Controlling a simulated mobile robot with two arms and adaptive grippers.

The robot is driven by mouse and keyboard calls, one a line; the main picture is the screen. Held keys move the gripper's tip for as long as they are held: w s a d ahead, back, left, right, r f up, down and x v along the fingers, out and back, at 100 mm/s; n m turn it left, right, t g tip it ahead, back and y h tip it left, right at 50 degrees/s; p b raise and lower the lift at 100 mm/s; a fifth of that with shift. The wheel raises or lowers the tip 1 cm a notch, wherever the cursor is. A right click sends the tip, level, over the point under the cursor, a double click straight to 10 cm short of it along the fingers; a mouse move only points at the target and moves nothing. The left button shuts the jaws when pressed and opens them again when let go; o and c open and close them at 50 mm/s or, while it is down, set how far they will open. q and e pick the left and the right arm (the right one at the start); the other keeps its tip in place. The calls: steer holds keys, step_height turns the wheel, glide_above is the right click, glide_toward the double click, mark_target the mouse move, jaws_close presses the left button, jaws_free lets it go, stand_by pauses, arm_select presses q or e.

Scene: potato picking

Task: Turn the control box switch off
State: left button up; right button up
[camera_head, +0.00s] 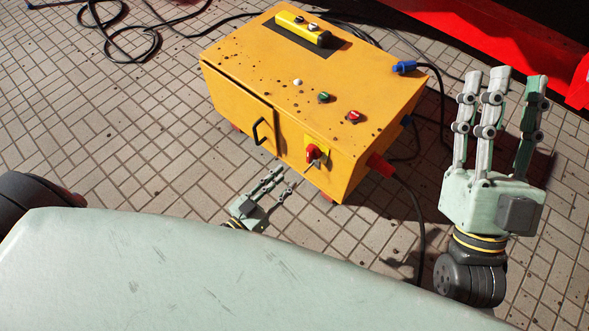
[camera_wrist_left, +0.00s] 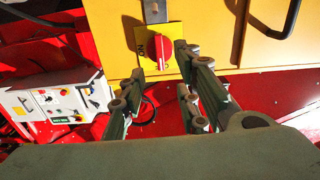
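The yellow control box (camera_head: 240,85) stands on the tiled floor in the head view. Its red rotary switch (camera_head: 313,154) sits on a yellow plate low on the front face, near the right corner. In the left wrist view the switch (camera_wrist_left: 154,48) is close ahead, with upside-down lettering on its plate. My left gripper (camera_head: 281,181) is in front of the box, left of and below the switch. Its fingers (camera_wrist_left: 165,66) are apart and empty, pointing toward the switch; contact cannot be told. My right gripper (camera_head: 510,80) is open and empty, fingers up, right of the box.
A black door handle (camera_head: 260,131) is left of the switch. Buttons (camera_head: 325,97) and a yellow pendant (camera_head: 303,28) are on the box top. Cables (camera_head: 420,215) run along the floor at right. A red structure (camera_head: 480,35) is at the back right.

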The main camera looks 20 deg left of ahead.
arm_select(q)
steer(key=shift+v, duration=1.15)
